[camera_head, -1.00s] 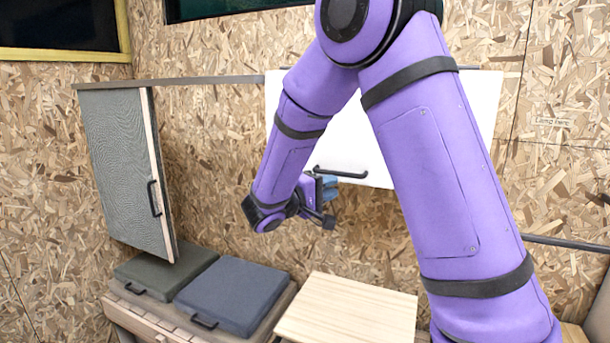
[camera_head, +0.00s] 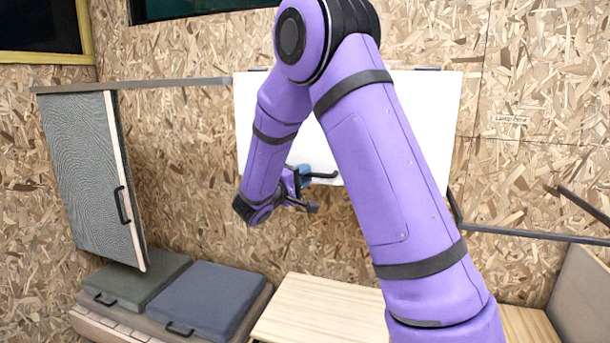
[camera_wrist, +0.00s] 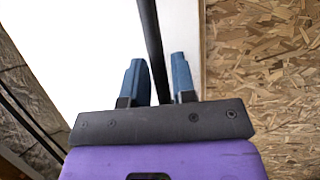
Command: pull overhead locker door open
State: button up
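The overhead locker door is the white panel (camera_head: 432,112) on the back wall, partly hidden behind my arm. It looks closed. Its black bar handle (camera_head: 322,176) runs along the lower edge. My gripper (camera_head: 304,177) is at the handle's left part in the head view. In the wrist view the two blue fingers (camera_wrist: 160,82) are apart, and the black handle (camera_wrist: 151,40) passes between them. A gap shows on the right finger's side; whether the left finger touches the bar I cannot tell. The white door (camera_wrist: 85,50) also fills the left of the wrist view.
A grey cabinet door (camera_head: 85,170) with a black handle hangs at the left. Below are a green-grey lid (camera_head: 140,280), a blue-grey lid (camera_head: 208,300) and a pale wooden top (camera_head: 320,310). A dark rail (camera_head: 520,234) runs along the right wall.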

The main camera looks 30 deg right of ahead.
jog(key=shift+w+d+r, duration=0.1)
jog(key=shift+d, duration=0.35)
grip_shut()
